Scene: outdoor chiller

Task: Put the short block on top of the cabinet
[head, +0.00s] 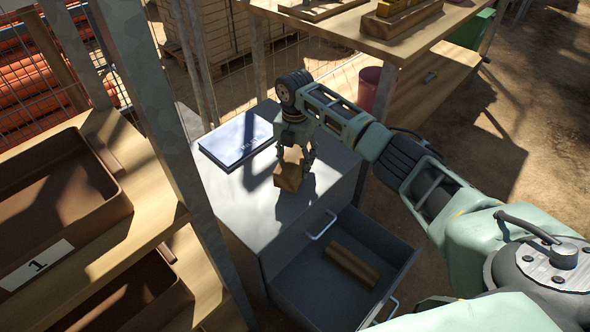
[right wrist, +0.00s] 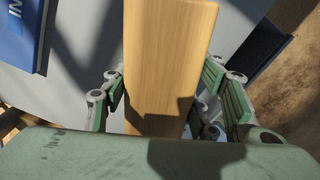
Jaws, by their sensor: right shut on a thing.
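The short wooden block (head: 287,177) is in my right gripper (head: 296,156), at the top of the grey cabinet (head: 236,196). I cannot tell whether the block touches the cabinet top or hangs just above it. In the right wrist view the block (right wrist: 168,55) stands between the fingers of the gripper (right wrist: 163,100), with the grey top behind it. My left gripper is not in view.
A blue and white binder (head: 236,139) lies on the cabinet top, left of the block. The cabinet's drawer (head: 312,291) is open and holds a longer wooden block (head: 353,263). A shelf with brown bins (head: 60,205) and a metal post stand at left.

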